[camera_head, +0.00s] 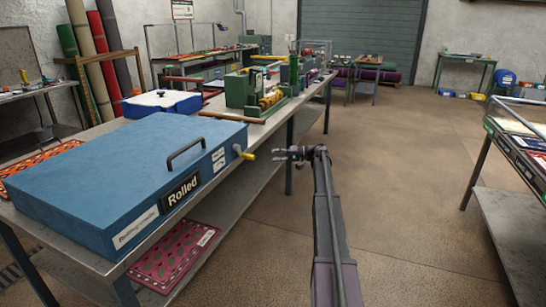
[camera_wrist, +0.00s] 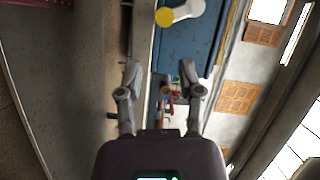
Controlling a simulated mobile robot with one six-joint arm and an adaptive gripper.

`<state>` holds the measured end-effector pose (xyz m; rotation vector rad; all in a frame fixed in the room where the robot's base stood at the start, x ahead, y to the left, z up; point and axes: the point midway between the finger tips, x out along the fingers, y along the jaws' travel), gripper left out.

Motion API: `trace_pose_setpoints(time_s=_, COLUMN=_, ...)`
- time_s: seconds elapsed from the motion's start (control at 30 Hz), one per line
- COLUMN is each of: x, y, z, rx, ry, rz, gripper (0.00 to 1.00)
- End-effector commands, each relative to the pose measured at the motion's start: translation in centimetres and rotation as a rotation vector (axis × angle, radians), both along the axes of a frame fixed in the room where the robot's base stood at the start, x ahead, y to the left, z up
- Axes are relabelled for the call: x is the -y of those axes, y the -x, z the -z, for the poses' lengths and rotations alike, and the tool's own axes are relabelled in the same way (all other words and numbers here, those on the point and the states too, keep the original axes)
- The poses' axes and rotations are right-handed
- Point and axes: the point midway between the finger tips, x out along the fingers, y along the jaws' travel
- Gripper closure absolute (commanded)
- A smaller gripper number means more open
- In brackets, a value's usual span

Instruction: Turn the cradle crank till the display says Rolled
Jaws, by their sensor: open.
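The blue cradle box (camera_head: 120,180) lies on the long workbench at left, with a black handle on its lid. Its black display (camera_head: 181,190) on the front side reads "Rolled" in white. The crank (camera_head: 244,153) sticks out of the box's right end and has a yellow grip; in the wrist view the yellow crank knob (camera_wrist: 165,17) shows at the top, on a pale arm beside the blue box (camera_wrist: 188,40). My gripper (camera_head: 278,155) is open and empty to the right of the crank, apart from it. Its two fingers also show in the wrist view (camera_wrist: 160,75), below the knob.
The workbench (camera_head: 75,250) carries a blue and white case (camera_head: 162,104) and a green machine (camera_head: 250,90) behind the box. A pink patterned rug (camera_head: 175,255) lies on the lower shelf. Another table (camera_head: 500,150) stands at right. The floor (camera_head: 410,150) between is clear.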

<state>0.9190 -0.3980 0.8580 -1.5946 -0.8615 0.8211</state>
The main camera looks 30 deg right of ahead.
Motion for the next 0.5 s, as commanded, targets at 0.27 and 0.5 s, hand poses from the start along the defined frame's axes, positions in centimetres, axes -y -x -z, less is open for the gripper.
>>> trace_pose_setpoints(time_s=0.27, x=1.3, y=0.7, z=0.1, rx=0.000, ry=0.000, rz=0.001, gripper=0.52)
trace_pose_setpoints(time_s=0.5, x=2.3, y=1.3, z=0.1, rx=0.000, ry=0.000, rz=0.000, gripper=0.52)
